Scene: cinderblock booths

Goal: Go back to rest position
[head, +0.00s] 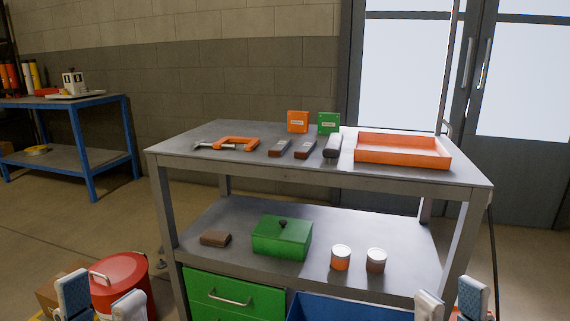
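My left gripper (102,298) is at the bottom left edge of the head view. Its two pale-and-blue fingers stand apart with nothing between them, in front of a red canister (121,285). My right gripper (452,300) is at the bottom right edge, in front of the grey workbench's lower right side. Its two fingers also stand apart, and no object is seen held between them. Both grippers are low in the picture, apart from the workbench top (300,166). The rest of both arms is out of view.
A blue table (110,130) stands left; doors are behind.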

